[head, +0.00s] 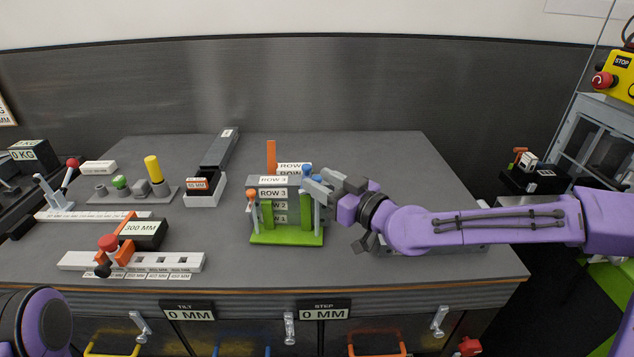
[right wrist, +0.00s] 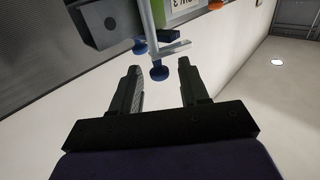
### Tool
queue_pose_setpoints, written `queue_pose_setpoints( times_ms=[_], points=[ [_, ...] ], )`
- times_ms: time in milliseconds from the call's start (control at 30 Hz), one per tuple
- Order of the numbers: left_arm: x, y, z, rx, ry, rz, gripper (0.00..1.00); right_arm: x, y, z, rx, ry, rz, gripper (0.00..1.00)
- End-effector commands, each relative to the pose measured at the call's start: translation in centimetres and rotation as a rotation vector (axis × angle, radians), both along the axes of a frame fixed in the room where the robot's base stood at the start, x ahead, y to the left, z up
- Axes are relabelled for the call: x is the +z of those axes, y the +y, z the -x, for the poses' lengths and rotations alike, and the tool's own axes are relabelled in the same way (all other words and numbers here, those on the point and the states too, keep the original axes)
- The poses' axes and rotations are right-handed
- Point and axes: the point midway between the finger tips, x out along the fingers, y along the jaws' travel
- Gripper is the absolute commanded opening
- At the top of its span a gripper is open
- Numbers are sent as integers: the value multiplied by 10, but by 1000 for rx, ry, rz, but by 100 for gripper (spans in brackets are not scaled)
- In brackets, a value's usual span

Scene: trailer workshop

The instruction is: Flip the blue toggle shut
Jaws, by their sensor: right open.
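The stand with a green base (head: 287,238) and stacked "ROW" labels (head: 273,193) is on the bench near the middle. Blue also shows at the stand's upper right in the head view (head: 307,169). My right gripper (head: 321,181) is open, reaching in from the right at the top of the stand; it also shows in the right wrist view (right wrist: 159,67). My left gripper is out of view.
An orange-knobbed lever (head: 252,198) stands at the stand's left side, and an orange upright (head: 271,155) rises behind it. A white rail with a red-knobbed clamp (head: 108,242) lies front left. The back right of the bench (head: 400,155) is clear.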

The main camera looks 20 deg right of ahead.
Motion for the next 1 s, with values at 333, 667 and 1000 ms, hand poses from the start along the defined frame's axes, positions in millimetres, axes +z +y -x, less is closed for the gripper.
queue_pose_setpoints(
  times_ms=[333,667,1000],
  points=[
    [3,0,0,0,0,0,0,0,9,-16,1,0,-1,45],
    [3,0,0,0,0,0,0,0,8,-16,0,0,-1,0],
    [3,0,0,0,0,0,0,0,12,-15,-180,-2,8,0]
  ],
)
